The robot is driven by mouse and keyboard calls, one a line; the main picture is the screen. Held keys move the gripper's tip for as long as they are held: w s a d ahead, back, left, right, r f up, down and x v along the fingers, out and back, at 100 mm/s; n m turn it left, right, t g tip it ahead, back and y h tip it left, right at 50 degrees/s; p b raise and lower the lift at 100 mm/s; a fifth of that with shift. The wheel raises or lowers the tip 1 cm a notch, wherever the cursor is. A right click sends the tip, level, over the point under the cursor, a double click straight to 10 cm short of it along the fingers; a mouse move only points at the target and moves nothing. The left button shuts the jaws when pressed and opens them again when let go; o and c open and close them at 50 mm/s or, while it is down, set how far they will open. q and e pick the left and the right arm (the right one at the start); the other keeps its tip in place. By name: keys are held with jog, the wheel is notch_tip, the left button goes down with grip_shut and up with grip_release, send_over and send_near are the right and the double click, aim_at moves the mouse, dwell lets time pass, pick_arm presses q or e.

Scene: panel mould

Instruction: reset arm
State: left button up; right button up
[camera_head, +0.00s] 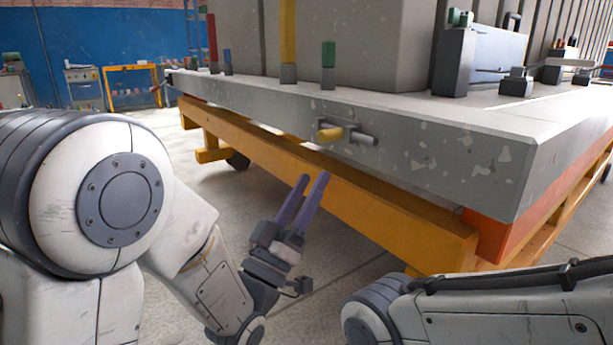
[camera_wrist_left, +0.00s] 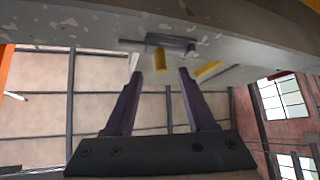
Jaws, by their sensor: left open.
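My left gripper (camera_head: 309,192) is open and empty in the head view, its two dark purple fingers apart and pointing up toward the mould's side. It also shows in the left wrist view (camera_wrist_left: 160,80), with nothing between the fingers. Beyond and above the fingertips, a small yellow-tipped latch (camera_head: 330,134) sits on the grey side of the panel mould (camera_head: 440,150). The same latch appears past the fingertips in the left wrist view (camera_wrist_left: 160,58); the gripper looks apart from it. My right arm comes in at the lower right, but its gripper is out of view.
The mould rests on a yellow and orange frame (camera_head: 300,172) with a dark wheel (camera_head: 238,160). Green, yellow, blue and red posts stand along its top edge. Grey floor (camera_head: 225,195) is open below it. A yellow table (camera_head: 131,70) stands by the blue wall.

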pick_arm(q)
jog(key=s+d+f+m+g+y+p, duration=0.2)
jog(key=d+f+m+g+y+p, duration=0.15)
jog(key=f+g+y+p, duration=0.5)
jog(key=s+a+r+m+g+y+p, duration=0.1)
jog(key=s+a+g+p, duration=0.2)
jog(key=s, duration=0.4)
jog(key=s+a+r+m+g+y+p, duration=0.1)
jog(key=s+a+r+g+y+p, duration=0.15)
jog(key=s+g, duration=0.35)
jog(key=s+a+m+g+p, duration=0.1)
jog(key=s+a+g+p, duration=0.2)
jog(key=s, duration=0.5)
notch_tip(320, 180, up, 38)
jog(key=s+p, duration=0.1)
jog(key=p, duration=3.7)
jog(key=shift+d+g+y+p, duration=0.3)
jog(key=shift+g+y, duration=0.1)
jog(key=shift+g, duration=0.05)
